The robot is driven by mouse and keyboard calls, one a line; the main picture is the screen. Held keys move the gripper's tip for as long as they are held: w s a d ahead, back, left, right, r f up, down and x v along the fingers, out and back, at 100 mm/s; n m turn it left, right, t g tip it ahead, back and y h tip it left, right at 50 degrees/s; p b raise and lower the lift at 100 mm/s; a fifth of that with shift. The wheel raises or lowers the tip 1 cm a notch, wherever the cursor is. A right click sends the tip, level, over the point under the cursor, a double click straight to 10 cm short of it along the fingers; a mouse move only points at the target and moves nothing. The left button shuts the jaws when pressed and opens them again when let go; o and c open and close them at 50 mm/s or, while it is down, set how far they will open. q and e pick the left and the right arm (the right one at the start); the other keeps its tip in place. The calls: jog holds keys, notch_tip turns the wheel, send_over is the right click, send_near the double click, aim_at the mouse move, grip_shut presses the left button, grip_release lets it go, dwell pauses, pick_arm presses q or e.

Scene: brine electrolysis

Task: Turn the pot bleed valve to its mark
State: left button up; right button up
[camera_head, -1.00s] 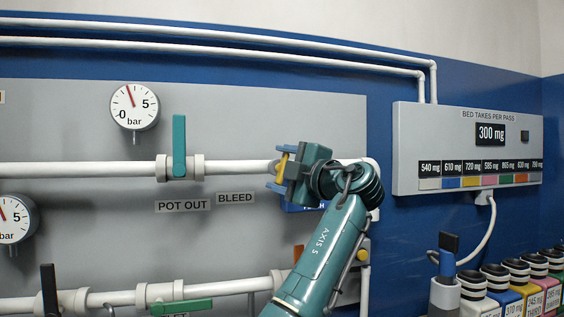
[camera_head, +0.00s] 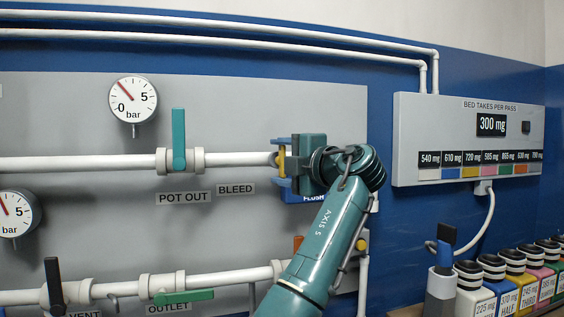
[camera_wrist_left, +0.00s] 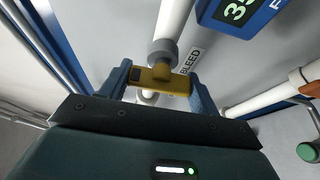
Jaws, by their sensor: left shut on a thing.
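The yellow handle of the bleed valve (camera_head: 282,158) sits on the upper white pipe, right of the BLEED label (camera_head: 236,189). My left gripper (camera_head: 279,166) is shut on it, with one blue finger above and one below. In the left wrist view the yellow handle (camera_wrist_left: 172,82) spans the gap between the blue fingers of my left gripper (camera_wrist_left: 160,84). A grey collar and the white pipe lie behind it. My gripper and wrist hide part of the valve in the head view, and I cannot make out its mark. My right gripper is not in view.
A green lever (camera_head: 179,139) stands upright above the POT OUT label. A pressure gauge (camera_head: 133,100) hangs above the pipe. A blue FLUSH display (camera_head: 305,197) is close below my wrist. Several coloured bottles (camera_head: 508,290) stand at lower right.

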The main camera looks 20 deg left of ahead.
pick_arm(q)
jog(key=o, duration=1)
jog(key=b+v, duration=0.1)
jog(key=v, duration=1.2)
jog(key=shift+d+b, duration=0.1)
jog(key=shift+b, duration=0.2)
jog(key=shift+s, duration=0.1)
